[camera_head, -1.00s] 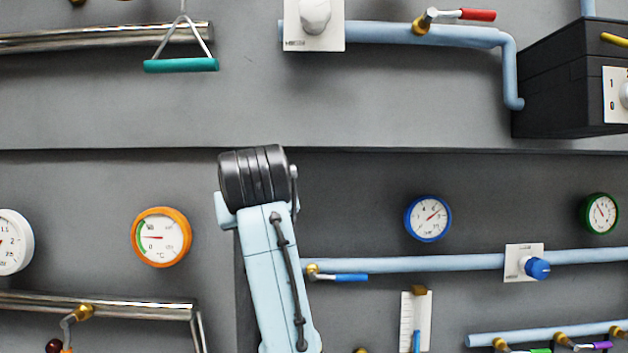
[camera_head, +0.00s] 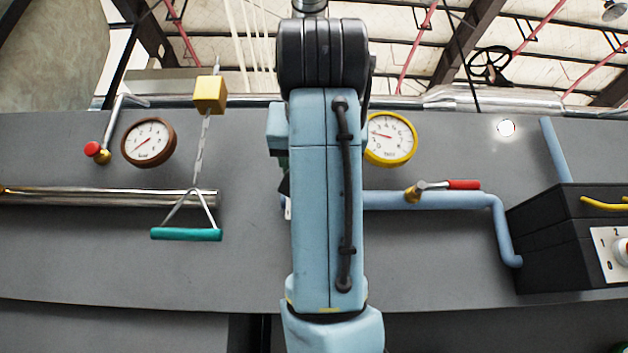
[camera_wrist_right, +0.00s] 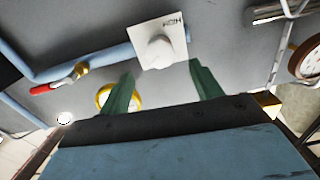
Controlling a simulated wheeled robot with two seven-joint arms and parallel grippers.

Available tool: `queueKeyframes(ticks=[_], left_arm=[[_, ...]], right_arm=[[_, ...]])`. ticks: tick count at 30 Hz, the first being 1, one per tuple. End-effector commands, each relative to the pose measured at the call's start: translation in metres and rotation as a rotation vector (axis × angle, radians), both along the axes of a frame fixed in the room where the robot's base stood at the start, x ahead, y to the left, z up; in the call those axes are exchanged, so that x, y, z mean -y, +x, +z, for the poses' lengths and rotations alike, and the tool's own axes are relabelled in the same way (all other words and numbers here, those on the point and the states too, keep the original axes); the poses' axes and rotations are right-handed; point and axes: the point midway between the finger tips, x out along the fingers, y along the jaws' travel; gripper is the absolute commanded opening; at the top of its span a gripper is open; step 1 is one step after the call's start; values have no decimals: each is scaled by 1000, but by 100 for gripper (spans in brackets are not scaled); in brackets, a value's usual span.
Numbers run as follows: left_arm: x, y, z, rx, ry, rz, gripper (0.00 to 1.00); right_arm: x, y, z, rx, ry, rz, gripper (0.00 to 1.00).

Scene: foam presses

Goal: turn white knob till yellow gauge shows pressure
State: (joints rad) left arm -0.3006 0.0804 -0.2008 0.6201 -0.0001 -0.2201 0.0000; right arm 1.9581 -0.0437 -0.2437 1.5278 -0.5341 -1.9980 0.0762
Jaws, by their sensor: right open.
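The white knob (camera_wrist_right: 160,52) sits on a white square plate (camera_wrist_right: 173,26) on a blue pipe in the right wrist view. In the head view my right arm hides the knob. My right gripper (camera_wrist_right: 163,78) is open, its two green fingers apart on either side of the knob's line, with the knob just beyond the tips; no contact shows. The yellow gauge (camera_head: 390,138) is beside my arm in the head view, its needle pointing left and slightly up. It also shows partly behind a finger in the wrist view (camera_wrist_right: 103,97). My left gripper is out of view.
A red-handled valve (camera_head: 450,185) is on the blue pipe (camera_head: 385,200) right of my arm. A black box (camera_head: 560,238) with a dial stands at the right. A teal hanging handle (camera_head: 187,234), a brown gauge (camera_head: 148,142) and a red knob (camera_head: 93,149) are at the left.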

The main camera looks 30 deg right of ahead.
Motion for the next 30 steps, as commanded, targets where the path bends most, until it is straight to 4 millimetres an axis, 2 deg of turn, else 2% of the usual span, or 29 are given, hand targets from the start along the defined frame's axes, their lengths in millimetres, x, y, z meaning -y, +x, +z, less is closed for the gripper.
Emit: queueKeyframes(ticks=[1, 7, 15, 21, 29, 30], left_arm=[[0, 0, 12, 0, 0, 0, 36], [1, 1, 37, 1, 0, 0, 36], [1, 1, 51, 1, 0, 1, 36], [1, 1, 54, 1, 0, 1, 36], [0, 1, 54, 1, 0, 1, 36], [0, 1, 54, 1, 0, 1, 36]], right_arm=[[7, 7, 6, 0, 0, -6, 65], [24, 37, 5, -4, -1, -5, 65], [46, 75, 2, -4, -1, -1, 65], [52, 86, 1, 0, -1, 1, 65], [53, 87, 0, 0, -1, 1, 65], [53, 87, 0, 0, -1, 1, 62]])
